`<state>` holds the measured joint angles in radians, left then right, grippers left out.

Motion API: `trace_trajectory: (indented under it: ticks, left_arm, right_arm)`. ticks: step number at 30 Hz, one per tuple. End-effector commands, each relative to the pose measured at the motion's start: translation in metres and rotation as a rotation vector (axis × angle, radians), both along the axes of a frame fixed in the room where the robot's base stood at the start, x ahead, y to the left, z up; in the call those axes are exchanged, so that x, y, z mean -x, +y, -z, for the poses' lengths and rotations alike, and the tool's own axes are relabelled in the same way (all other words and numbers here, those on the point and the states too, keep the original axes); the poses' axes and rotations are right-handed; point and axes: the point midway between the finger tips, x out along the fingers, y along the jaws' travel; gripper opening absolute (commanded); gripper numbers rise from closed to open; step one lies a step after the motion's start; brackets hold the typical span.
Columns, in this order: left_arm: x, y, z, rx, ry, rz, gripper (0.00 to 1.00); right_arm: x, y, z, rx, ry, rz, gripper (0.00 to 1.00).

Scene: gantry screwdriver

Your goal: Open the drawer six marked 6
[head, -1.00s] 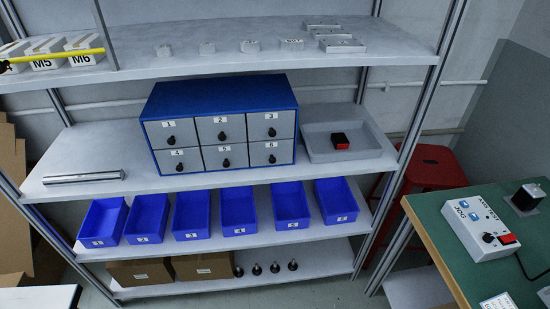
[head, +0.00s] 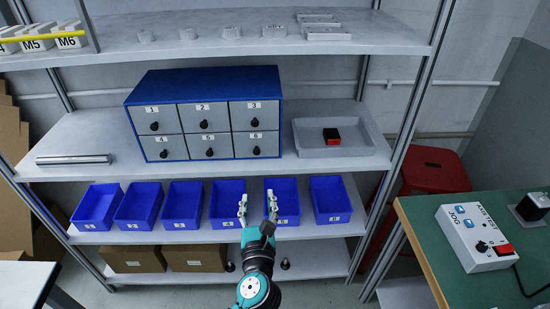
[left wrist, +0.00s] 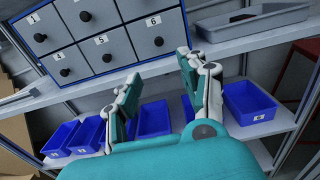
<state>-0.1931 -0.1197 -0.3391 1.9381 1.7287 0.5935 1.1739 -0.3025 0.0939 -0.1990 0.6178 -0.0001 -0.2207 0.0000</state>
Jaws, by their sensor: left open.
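The blue cabinet (head: 205,78) with grey drawers stands on the middle shelf. Drawer six (head: 256,144) is at its lower right, marked 6, with a black knob, and it is shut. In the left wrist view drawer six (left wrist: 157,38) is at the top, beyond the fingers. My left gripper (head: 257,207) is open and empty, with its fingers pointing up. In the head view it shows below drawer six, in front of the blue bins, apart from the drawer. It also shows in the left wrist view (left wrist: 158,88). My right gripper is not in view.
Several blue bins (head: 162,207) line the lower shelf. A grey tray (head: 370,148) with a black and red object (head: 332,136) sits right of the cabinet. A metal rod (head: 75,159) lies left of it. A green table (head: 420,220) stands at the right.

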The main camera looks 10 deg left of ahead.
Motion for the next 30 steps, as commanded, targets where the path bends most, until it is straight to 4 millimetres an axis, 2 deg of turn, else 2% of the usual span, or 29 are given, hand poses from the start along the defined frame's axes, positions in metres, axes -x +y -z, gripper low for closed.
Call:
trace_trajectory:
  ticks: [5,10,21,25,30]
  left_arm:
    - [-0.023,0.007,-0.003,0.0,-0.003,-0.001,0.43]
    - [-0.058,0.017,-0.004,-0.004,-0.002,-0.002,0.43]
    - [-0.133,0.039,-0.001,-0.007,-0.001,0.0,0.43]
    - [-0.151,0.043,0.0,-0.005,0.0,0.001,0.43]
    - [-0.163,0.047,-0.001,-0.003,0.0,0.001,0.43]
  right_arm:
    - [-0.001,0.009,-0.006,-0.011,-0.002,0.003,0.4]
    - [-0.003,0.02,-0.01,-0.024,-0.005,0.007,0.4]
    - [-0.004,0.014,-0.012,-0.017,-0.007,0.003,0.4]
    - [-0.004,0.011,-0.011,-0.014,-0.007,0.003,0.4]
    - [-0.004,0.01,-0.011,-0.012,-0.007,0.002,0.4]
